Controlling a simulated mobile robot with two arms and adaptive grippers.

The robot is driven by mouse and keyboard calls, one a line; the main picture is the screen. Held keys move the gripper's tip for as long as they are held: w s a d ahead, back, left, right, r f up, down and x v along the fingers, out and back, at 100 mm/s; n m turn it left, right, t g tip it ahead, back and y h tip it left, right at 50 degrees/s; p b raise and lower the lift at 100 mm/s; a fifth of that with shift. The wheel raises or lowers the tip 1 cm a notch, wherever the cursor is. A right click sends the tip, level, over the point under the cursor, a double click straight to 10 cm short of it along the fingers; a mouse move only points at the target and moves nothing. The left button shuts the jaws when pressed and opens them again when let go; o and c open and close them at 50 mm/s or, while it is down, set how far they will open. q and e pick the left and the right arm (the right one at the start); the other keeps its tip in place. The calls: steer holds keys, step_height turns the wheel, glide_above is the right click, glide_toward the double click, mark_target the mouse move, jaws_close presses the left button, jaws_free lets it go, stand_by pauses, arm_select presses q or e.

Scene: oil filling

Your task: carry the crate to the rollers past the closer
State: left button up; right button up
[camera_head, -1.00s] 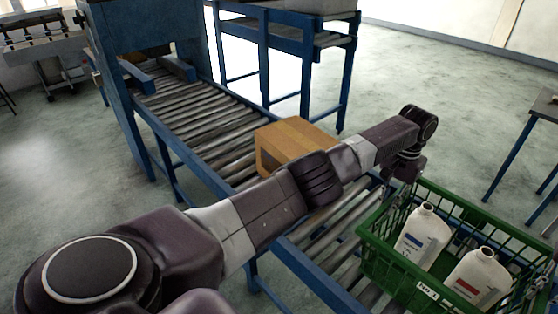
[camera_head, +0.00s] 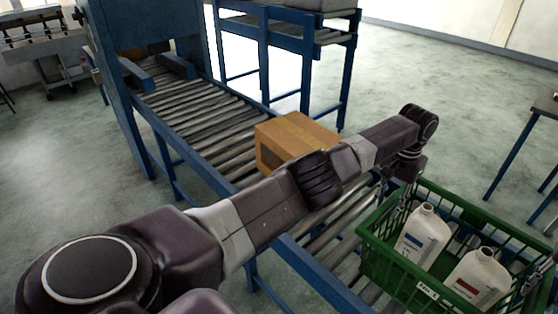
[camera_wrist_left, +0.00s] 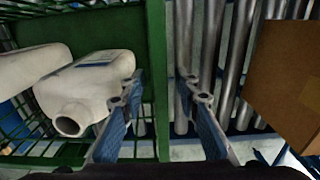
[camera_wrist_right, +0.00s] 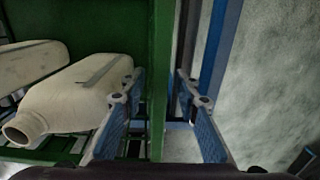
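The green crate (camera_head: 401,288) stands at the near end of the roller conveyor and holds two white bottles (camera_head: 424,235) (camera_head: 478,279). My left gripper (camera_head: 403,194) is at the crate's far left corner. In the left wrist view its fingers (camera_wrist_left: 160,90) are apart, one on each side of the crate wall (camera_wrist_left: 157,40), with a gap showing. My right gripper (camera_head: 535,286) is at the crate's right side, partly cut off. In the right wrist view its fingers (camera_wrist_right: 158,90) also straddle the wall (camera_wrist_right: 161,35), apart. The blue machine frame (camera_head: 112,85), perhaps the closer, stands over the conveyor's far end.
A cardboard box (camera_head: 293,140) sits on the rollers (camera_head: 205,122) between the crate and the blue frame. My left arm passes in front of it. A blue-framed roller table (camera_head: 265,45) stands behind. A dark table (camera_head: 545,107) is at the right edge. Open floor lies between.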

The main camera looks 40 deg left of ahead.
steer(key=shift+r, duration=0.15)
arm_select(q)
step_height(320, 180, up, 12)
arm_select(e)
step_height(320, 180, up, 12)
stand_by(0.5)
arm_select(q)
steer(key=shift+f, duration=0.1)
stand_by(0.4)
